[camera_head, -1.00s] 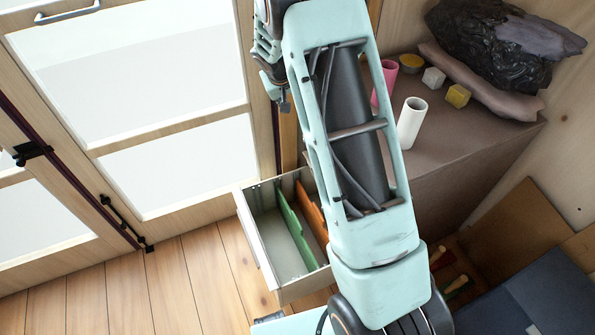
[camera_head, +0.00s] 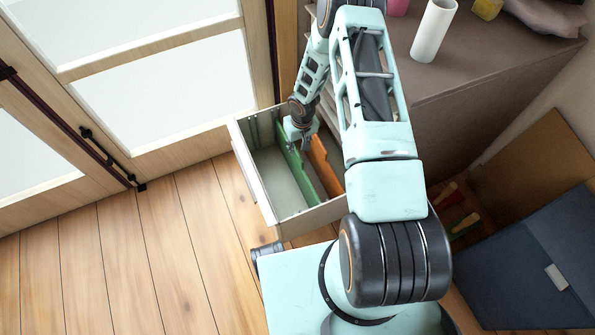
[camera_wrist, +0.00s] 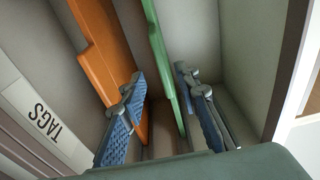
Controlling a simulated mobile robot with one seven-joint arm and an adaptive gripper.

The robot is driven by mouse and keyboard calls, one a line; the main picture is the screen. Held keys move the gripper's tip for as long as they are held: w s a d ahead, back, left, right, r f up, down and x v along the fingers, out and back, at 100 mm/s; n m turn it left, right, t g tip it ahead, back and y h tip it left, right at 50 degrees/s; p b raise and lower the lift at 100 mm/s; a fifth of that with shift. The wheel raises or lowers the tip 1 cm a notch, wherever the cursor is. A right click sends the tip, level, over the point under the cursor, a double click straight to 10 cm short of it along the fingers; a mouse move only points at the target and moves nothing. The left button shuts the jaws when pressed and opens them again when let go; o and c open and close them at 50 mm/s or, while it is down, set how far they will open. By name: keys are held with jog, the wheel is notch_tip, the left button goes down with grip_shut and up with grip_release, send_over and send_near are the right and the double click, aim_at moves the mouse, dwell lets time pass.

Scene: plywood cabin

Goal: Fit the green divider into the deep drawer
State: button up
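The deep drawer (camera_head: 280,185) stands open beside the brown cabinet. The green divider (camera_head: 303,178) is inside it, running lengthwise, with an orange divider (camera_head: 325,168) to its right. My gripper (camera_head: 300,140) is at the far part of the drawer, over the green divider. In the wrist view my gripper (camera_wrist: 160,90) is open. Its two blue-padded fingers are on either side of the green divider (camera_wrist: 160,50), with gaps showing. The left finger lies between the green divider and the orange divider (camera_wrist: 102,45). The lower ends of the dividers are partly hidden.
A white cylinder (camera_head: 433,30) stands on the cabinet top (camera_head: 480,45). A panel labelled TAGS (camera_wrist: 42,118) shows at the left of the wrist view. A glazed door (camera_head: 170,90) is left of the drawer. A dark blue box (camera_head: 530,265) lies right. The wooden floor at left is clear.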

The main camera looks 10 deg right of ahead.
aim_at(298, 153)
jog(key=shift+w+f, duration=0.1)
jog(key=shift+f, duration=0.6)
jog(key=f+b, duration=0.2)
jog(key=f, duration=0.2)
jog(key=shift+a+f, duration=0.15)
jog(key=shift+a, duration=0.05)
jog(key=shift+f, duration=0.45)
grip_shut()
jog(key=shift+r, duration=0.1)
